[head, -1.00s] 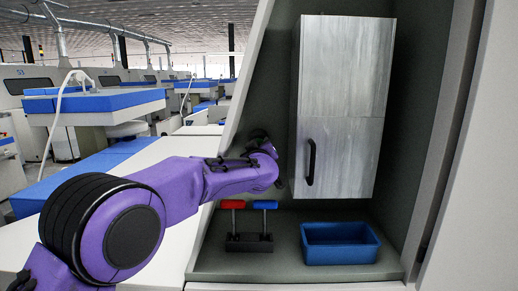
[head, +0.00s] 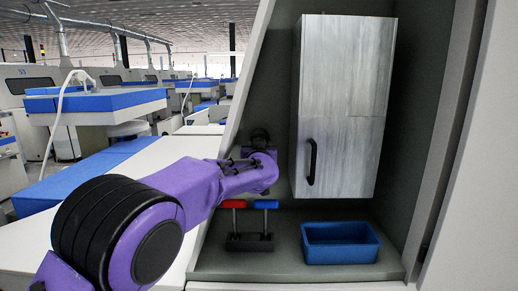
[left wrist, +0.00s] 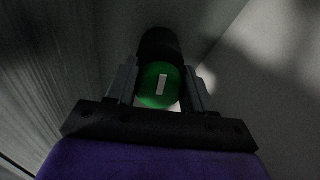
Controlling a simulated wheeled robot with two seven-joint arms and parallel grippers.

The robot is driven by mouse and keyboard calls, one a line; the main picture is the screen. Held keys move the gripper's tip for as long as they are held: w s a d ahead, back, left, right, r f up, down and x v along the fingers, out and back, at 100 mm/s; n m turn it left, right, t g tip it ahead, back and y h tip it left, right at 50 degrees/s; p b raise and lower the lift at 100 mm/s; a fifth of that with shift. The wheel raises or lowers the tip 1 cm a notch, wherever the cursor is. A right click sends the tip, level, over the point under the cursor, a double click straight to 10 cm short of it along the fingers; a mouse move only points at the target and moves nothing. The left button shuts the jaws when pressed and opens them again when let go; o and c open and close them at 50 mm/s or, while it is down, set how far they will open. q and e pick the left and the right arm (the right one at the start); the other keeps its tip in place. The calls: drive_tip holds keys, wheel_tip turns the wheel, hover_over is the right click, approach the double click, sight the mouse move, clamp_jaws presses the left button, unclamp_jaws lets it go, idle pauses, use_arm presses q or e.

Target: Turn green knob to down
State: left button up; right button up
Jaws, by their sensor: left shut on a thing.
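The green knob (left wrist: 148,88) shows in the left wrist view as a round green face with a white bar mark. The bar looks nearly upright in that view, leaning slightly. My left gripper (left wrist: 160,92) has one finger on each side of the knob and is shut on it. In the head view my left gripper (head: 261,153) reaches the back left wall of the cabinet, left of the grey door box. The green face is not visible there. My right gripper is in neither view.
A grey box with a black handle (head: 312,162) hangs right of my gripper. Below stand a red-handled lever (head: 233,204), a blue-handled lever (head: 266,204) and an open blue bin (head: 341,258). The cabinet's slanted left edge runs close to my arm.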

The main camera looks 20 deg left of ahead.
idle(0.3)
use_arm(q)
drive_tip(key=o, duration=1)
drive_tip(key=shift+f, duration=0.1)
drive_tip(key=shift+s+d+b, duration=0.1)
drive_tip(key=shift+s+b, duration=0.2)
drive_tip(key=shift+b, duration=0.1)
drive_tip(key=b+v, duration=0.3)
drive_tip(key=v, duration=0.7)
drive_tip(key=shift+b, duration=0.4)
drive_tip(key=shift+w, duration=0.1)
